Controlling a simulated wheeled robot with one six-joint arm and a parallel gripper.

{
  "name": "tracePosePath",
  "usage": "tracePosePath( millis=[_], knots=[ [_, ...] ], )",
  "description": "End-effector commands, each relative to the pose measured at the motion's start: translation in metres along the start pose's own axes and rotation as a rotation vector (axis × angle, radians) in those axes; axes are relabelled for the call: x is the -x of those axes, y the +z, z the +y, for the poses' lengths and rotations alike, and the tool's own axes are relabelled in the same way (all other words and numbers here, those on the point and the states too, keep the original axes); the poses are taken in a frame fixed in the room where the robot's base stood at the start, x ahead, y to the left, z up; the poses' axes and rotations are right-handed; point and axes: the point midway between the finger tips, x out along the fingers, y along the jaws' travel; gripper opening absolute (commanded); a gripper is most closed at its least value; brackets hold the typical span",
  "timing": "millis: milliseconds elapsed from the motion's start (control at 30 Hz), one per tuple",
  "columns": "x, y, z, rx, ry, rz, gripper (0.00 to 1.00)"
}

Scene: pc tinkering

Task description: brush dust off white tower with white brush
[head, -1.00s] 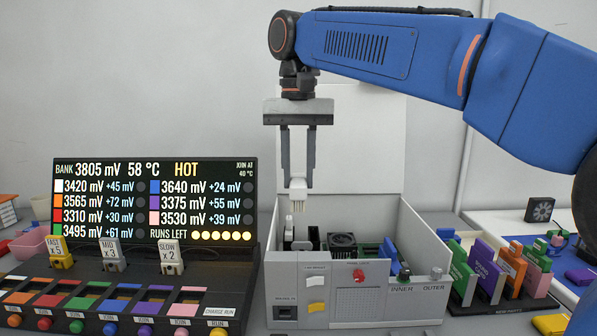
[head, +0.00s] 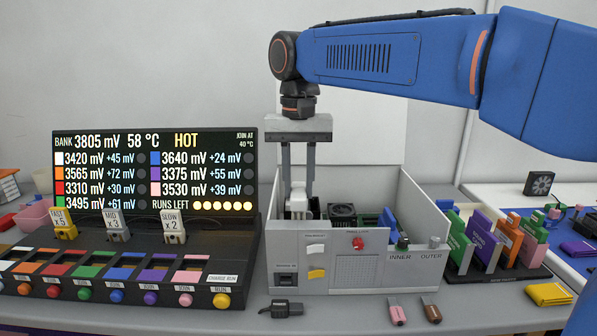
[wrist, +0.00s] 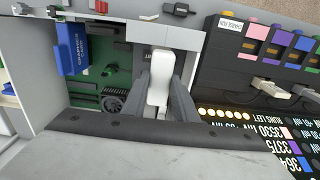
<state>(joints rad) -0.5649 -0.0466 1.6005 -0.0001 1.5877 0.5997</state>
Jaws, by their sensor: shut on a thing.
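The white tower (head: 318,275) is a white case, open at the top, standing mid-table with its pale lid panel (head: 375,125) upright behind it. My gripper (head: 298,190) points down over the tower's left part. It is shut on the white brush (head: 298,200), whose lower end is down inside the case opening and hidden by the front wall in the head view. In the wrist view the brush (wrist: 158,80) lies between the two grey fingers, left of the charging station. Whether the bristles touch anything is hidden. I cannot make out any dust.
Inside the tower are a black fan (head: 342,212) and a blue card (head: 390,225). A black charging station (head: 120,260) stands close at left, a rack of coloured modules (head: 495,250) at right. Small connectors (head: 397,311) lie on the front table.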

Motion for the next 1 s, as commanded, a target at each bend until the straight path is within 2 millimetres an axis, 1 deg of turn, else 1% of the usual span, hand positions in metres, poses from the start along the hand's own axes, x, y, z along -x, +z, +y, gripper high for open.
tracePosePath(
  millis=[300, 500, 700, 1000],
  knots=[
    [-0.031, 0.000, 0.000, 0.000, 0.001, -0.001, 0.00],
    [-0.045, 0.000, 0.000, 0.000, 0.000, 0.000, 0.00],
    [-0.052, 0.000, 0.000, 0.000, 0.000, 0.000, 0.00],
    [-0.053, 0.000, 0.000, 0.000, 0.000, 0.000, 0.00]
  ],
)
